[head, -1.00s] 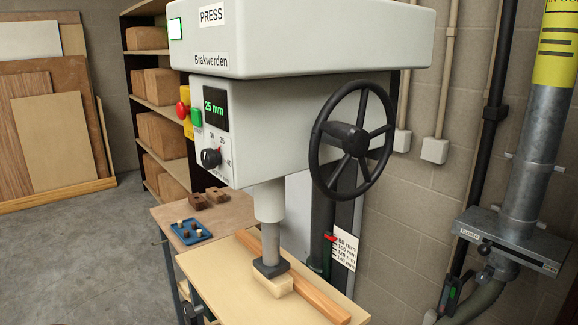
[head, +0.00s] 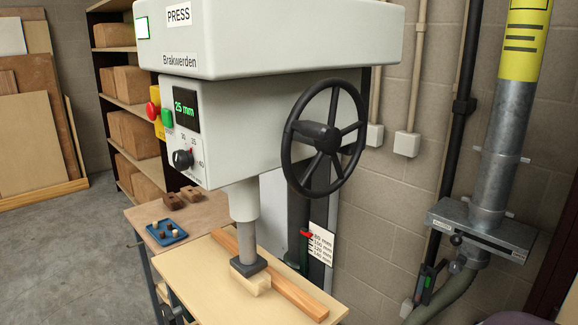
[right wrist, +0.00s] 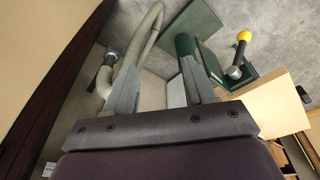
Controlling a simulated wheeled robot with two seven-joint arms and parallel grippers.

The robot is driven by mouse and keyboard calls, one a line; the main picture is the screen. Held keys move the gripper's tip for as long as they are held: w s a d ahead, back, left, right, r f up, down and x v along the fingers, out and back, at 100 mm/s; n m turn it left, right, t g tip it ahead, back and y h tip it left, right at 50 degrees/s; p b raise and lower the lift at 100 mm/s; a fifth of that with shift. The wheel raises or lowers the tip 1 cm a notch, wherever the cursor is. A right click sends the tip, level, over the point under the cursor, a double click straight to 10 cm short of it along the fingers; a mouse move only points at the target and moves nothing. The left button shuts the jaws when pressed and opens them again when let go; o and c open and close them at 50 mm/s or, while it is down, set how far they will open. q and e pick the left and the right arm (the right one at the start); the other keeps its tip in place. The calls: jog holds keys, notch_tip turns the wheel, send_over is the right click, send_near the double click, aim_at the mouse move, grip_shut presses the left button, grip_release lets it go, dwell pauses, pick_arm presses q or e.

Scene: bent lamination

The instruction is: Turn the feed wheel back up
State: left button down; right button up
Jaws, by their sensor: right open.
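The display (head: 185,108) reads 25 mm. My right gripper (right wrist: 158,85) is open and empty in the right wrist view. The feed wheel cannot be made out there. My left gripper is not in view.
A long wood strip (head: 285,287) lies on the press table (head: 200,278). A red pointer (head: 306,234) stands by a scale behind. A grey duct (head: 495,150) with a slide gate and a hose (head: 440,302) is at the right. A yellow-knobbed lever (right wrist: 243,40) shows in the wrist view.

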aim_at(310, 125)
jog(key=w+d+r+t+h+p, duration=0.1)
jog(key=w+d+r+t, duration=0.2)
jog(key=w+r+t, duration=0.35)
jog(key=w+d+r+t, duration=0.3)
jog(key=w+r, duration=0.5)
jog(key=r, duration=0.3)
jog(key=w+a+r+t+y, duration=0.25)
jog(key=r+t, duration=0.25)
jog(key=r, duration=0.5)
jog(key=s+a+r+n+t+y, duration=0.25)
jog(key=a+r+n+y, duration=0.35)
jog(key=a+r+y, duration=0.5)
jog(key=shift+g+y, duration=0.35)
jog(key=shift+g, duration=0.15)
jog(key=p+x, duration=0.2)
jog(key=x, duration=0.1)
jog(key=r+p+x, duration=0.1)
jog(key=p+x, duration=0.1)
jog(key=x, duration=0.2)
jog(key=d+p+x, duration=0.1)
jog(key=p+x, duration=0.1)
jog(key=x, duration=0.1)
jog(key=shift+w+a+r, duration=0.2)
jog(key=shift+r, duration=0.05)
jog(key=shift+w+a, duration=0.25)
jog(key=shift+w, duration=0.2)
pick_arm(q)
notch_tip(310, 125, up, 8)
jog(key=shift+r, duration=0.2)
